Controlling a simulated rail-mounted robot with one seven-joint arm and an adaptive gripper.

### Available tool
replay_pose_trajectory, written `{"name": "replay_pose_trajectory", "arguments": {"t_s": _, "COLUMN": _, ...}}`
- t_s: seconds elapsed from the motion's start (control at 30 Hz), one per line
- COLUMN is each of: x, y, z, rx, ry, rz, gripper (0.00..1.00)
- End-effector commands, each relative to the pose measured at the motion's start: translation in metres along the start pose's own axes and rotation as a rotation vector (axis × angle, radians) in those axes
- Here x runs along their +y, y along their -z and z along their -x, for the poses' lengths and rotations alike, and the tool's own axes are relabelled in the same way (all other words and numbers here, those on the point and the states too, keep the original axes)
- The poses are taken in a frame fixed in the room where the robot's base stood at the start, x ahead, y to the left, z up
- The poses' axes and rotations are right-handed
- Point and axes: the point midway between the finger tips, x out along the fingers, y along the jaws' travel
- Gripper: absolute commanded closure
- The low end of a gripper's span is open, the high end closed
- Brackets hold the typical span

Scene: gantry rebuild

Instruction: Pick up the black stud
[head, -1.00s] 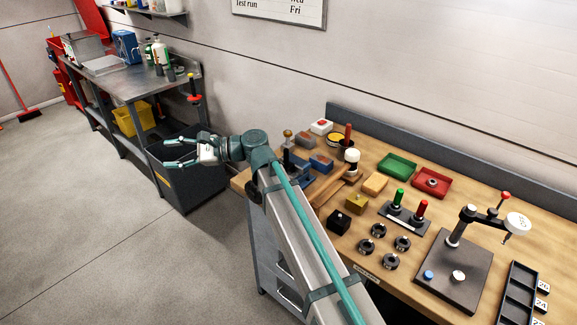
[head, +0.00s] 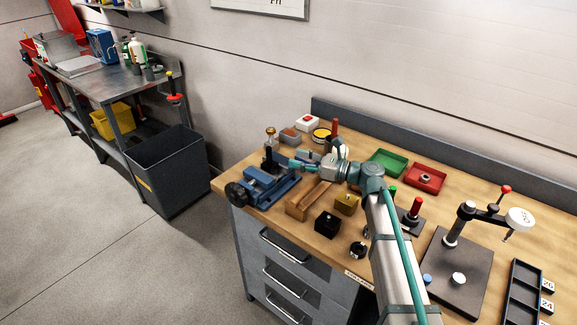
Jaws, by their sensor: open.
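A small dark upright piece, which looks like the black stud (head: 268,154), stands at the blue vise (head: 272,186) on the bench's left end. Whether the vise jaws clamp it is too small to tell. My gripper (head: 284,161) reaches left over the vise from the end of my arm. Its fingers point at the dark piece, with the tips close to its right side. The gripper is open. Whether the tips are beside or around the piece cannot be told from this view.
A brass-topped piece (head: 270,134) stands just behind the stud. A wooden mallet (head: 310,199), a black block (head: 327,223) and a brass block (head: 346,203) lie right of the vise. Green (head: 387,163) and red (head: 426,179) trays sit farther back. A dark bin (head: 171,168) stands left.

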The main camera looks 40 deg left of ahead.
Motion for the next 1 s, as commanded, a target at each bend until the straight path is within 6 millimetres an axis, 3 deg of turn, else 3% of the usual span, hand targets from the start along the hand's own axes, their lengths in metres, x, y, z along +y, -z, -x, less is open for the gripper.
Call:
{"name": "replay_pose_trajectory", "arguments": {"t_s": 0.33, "x": -0.002, "y": -0.002, "z": -0.044, "rx": 0.0, "ry": -0.001, "rz": -0.001, "gripper": 0.52}}
{"name": "replay_pose_trajectory", "arguments": {"t_s": 0.63, "x": -0.003, "y": -0.002, "z": -0.064, "rx": 0.0, "ry": 0.0, "rz": -0.001, "gripper": 0.52}}
{"name": "replay_pose_trajectory", "arguments": {"t_s": 1.0, "x": -0.004, "y": -0.002, "z": -0.106, "rx": 0.0, "ry": 0.0, "rz": 0.0, "gripper": 0.52}}
